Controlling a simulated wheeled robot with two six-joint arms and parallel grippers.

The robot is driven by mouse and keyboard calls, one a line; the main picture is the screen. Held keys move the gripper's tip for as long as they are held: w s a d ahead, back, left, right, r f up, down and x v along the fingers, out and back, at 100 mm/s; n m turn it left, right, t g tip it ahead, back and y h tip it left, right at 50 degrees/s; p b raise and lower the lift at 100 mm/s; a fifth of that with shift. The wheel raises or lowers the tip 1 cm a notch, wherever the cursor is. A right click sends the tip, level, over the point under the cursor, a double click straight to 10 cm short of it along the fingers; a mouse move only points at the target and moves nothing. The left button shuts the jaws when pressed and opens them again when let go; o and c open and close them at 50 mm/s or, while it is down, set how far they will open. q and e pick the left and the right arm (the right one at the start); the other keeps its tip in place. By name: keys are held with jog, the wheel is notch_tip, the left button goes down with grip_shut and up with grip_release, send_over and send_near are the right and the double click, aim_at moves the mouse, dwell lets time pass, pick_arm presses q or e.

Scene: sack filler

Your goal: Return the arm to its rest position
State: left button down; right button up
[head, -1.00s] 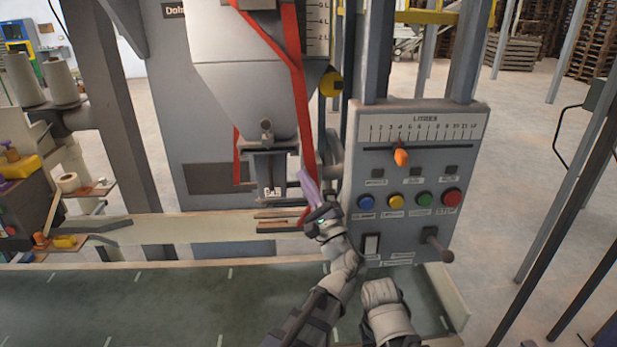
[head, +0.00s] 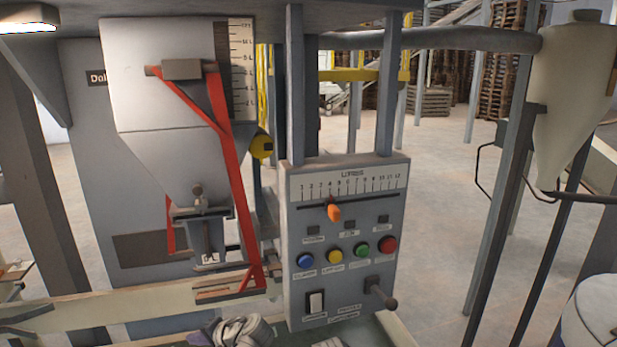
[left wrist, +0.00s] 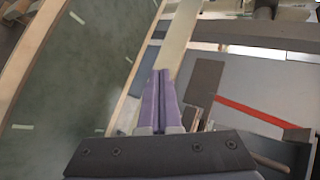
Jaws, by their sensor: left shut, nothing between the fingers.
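My left arm's wrist and gripper (head: 212,334) show at the bottom edge of the head view, below the control panel and in front of the conveyor rail. In the left wrist view the purple fingers of my left gripper (left wrist: 162,100) are closed together with nothing between them. They are apart from the machine parts around them. My right gripper does not show.
The grey hopper (head: 175,150) with a red strap frame (head: 240,200) stands left of the panel. A pale rail (head: 60,318) runs below it. A cream cone-shaped vessel (head: 570,100) and posts stand at the right. The green belt (left wrist: 80,70) shows in the left wrist view.

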pick_arm(q)
jog(key=s+d+f+n+g+h, duration=0.45)
jog(key=s+d+f+h, duration=0.35)
jog(key=d+f+h, duration=0.25)
jog(key=s+d+m+y, duration=0.1)
jog(key=s+d+m, duration=0.2)
jog(key=s+d, duration=0.3)
jog(key=d, duration=0.5)
jog(key=shift+d+r+g, duration=0.15)
jog(key=shift+g, duration=0.2)
